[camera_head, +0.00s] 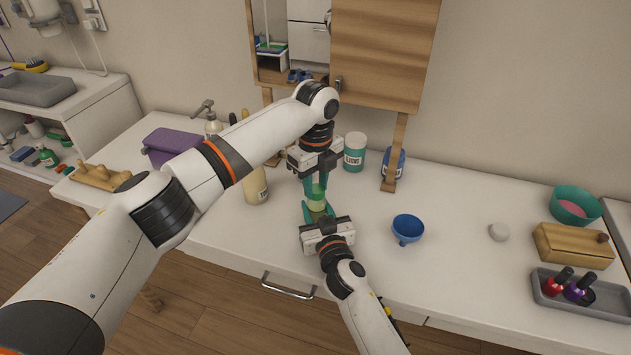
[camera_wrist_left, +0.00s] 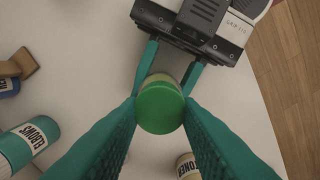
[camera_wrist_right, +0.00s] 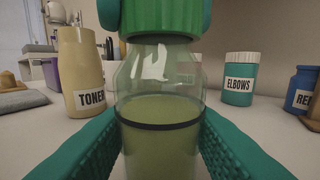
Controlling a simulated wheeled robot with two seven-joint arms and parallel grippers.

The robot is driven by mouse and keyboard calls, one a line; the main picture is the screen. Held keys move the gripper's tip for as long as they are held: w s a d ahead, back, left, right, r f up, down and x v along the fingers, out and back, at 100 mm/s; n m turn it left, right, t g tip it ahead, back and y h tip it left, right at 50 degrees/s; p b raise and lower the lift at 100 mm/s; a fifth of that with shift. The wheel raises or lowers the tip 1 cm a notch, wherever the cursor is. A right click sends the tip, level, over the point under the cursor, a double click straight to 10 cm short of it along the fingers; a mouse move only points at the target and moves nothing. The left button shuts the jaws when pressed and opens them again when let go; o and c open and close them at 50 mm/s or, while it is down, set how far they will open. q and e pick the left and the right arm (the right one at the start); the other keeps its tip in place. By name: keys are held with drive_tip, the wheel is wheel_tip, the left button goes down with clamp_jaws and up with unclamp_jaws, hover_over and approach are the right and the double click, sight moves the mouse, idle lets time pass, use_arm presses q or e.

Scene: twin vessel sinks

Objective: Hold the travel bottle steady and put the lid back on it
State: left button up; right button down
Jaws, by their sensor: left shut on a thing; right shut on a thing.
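The travel bottle (camera_wrist_right: 160,110) is clear, with pale green liquid and a dark ring around it. It stands upright on the counter side between the fingers of my right gripper (camera_head: 318,214), which is shut on it. The green lid (camera_wrist_left: 160,106) is between the fingers of my left gripper (camera_head: 316,181), shut on it from above. In the right wrist view the lid (camera_wrist_right: 160,18) is right over the bottle's neck, lined up with it. I cannot tell whether it is fully seated. In the head view the bottle (camera_head: 317,203) is partly hidden by fingers.
A toner bottle (camera_head: 256,184) stands left, the elbows jar (camera_head: 355,152) and a blue jar (camera_head: 394,163) behind. A blue funnel (camera_head: 407,229) is at right, then a white ball (camera_head: 499,232), a wooden box (camera_head: 573,246) and a grey tray (camera_head: 610,306). Counter around the funnel is clear.

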use_arm(q)
drive_tip(key=m, duration=0.7)
drive_tip(key=shift+d, duration=0.1)
drive_tip(key=m, duration=0.8)
drive_tip(key=shift+d, duration=0.1)
drive_tip(key=o, duration=0.9)
drive_tip(key=shift+r, duration=2.25)
